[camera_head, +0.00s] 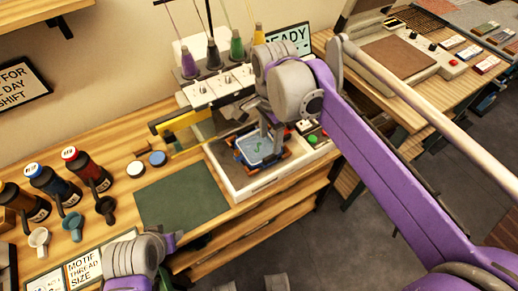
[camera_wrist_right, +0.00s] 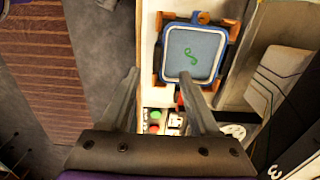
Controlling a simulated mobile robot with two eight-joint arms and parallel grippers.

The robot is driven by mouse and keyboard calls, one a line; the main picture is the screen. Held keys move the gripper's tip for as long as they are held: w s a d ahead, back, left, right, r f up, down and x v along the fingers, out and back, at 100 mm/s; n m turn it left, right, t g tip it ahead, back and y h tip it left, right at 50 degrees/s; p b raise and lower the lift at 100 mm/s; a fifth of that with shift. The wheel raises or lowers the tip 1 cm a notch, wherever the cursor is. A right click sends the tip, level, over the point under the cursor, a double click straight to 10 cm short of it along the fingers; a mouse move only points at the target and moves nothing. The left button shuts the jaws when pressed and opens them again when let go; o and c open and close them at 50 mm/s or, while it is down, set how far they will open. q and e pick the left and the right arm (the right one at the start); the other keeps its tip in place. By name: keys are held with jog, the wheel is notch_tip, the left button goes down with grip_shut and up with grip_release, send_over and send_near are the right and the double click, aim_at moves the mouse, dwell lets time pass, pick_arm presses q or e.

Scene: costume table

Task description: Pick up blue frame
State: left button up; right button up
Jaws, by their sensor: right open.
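The blue frame (camera_head: 244,155) holds pale blue fabric with a green curved motif. It lies in the white tray under the embroidery machine, between orange-brown holders. It also shows in the right wrist view (camera_wrist_right: 196,24), upper right of centre. My right gripper (camera_head: 270,143) hangs over the frame and hides part of it in the head view. Its fingers (camera_wrist_right: 160,76) are apart and empty; the right finger's tip overlaps the frame's near edge in the wrist view. Whether they touch is unclear. My left arm's wrist (camera_head: 135,256) is at the lower left; its jaws cannot be made out.
The embroidery machine (camera_head: 215,88) with thread cones stands directly behind the frame. A dark green mat (camera_head: 181,197) lies clear to the left. Green and red buttons (camera_head: 312,139) sit right of the frame.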

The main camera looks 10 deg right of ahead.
aim_at(268, 157)
notch_tip(268, 157, down, 8)
jog(key=shift+s+a+f+b, duration=0.1)
jog(key=shift+a+f+b, duration=0.1)
jog(key=shift+b, duration=0.2)
grip_shut()
dwell(0.3)
